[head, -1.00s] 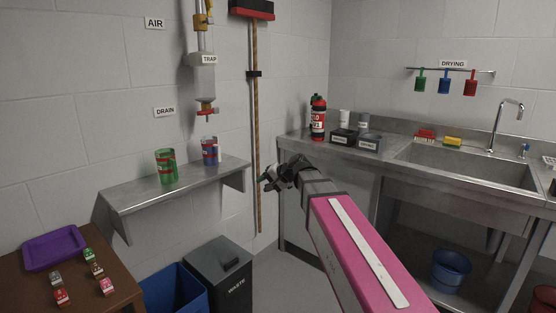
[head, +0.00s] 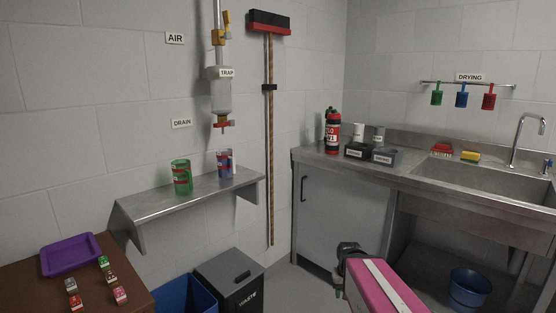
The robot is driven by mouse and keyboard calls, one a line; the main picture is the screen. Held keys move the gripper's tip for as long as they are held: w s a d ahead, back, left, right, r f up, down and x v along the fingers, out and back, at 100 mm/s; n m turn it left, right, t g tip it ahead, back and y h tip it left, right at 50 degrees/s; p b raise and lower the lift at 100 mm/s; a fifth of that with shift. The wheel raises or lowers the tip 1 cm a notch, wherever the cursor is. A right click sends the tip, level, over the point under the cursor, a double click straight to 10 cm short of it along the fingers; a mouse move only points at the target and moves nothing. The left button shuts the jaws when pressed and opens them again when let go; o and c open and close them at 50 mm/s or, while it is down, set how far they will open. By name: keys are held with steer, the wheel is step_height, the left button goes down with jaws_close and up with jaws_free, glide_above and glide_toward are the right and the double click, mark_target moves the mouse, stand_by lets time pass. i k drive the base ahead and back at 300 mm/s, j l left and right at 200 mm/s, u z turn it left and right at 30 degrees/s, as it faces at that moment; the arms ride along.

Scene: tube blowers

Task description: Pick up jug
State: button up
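Two jug-like vessels stand upright on the steel wall shelf (head: 205,196). One is a green jug with red markings (head: 182,177), the other a blue-purple jug with red markings (head: 225,163) to its right, under the trap's outlet. My gripper (head: 348,250) is at the end of my pink arm, low in front of the grey cabinet. It is well to the right of and below both jugs, touching neither. Its fingers cannot be made out, and I see nothing held.
A trap (head: 221,92) hangs above the shelf, with a broom (head: 270,140) to its right. A waste bin (head: 232,278) and blue bin (head: 185,295) stand below. A brown table (head: 130,270) is at lower left. The sink counter (head: 410,172) runs along the right.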

mark_target(226, 162)
steer(key=z, duration=1.3)
steer(key=u, duration=2.35)
steer(key=i+l+z, duration=0.25)
steer(key=l, duration=0.2)
steer(key=i+l+z, duration=0.2)
steer(key=l, duration=0.2)
steer(key=i, duration=0.05)
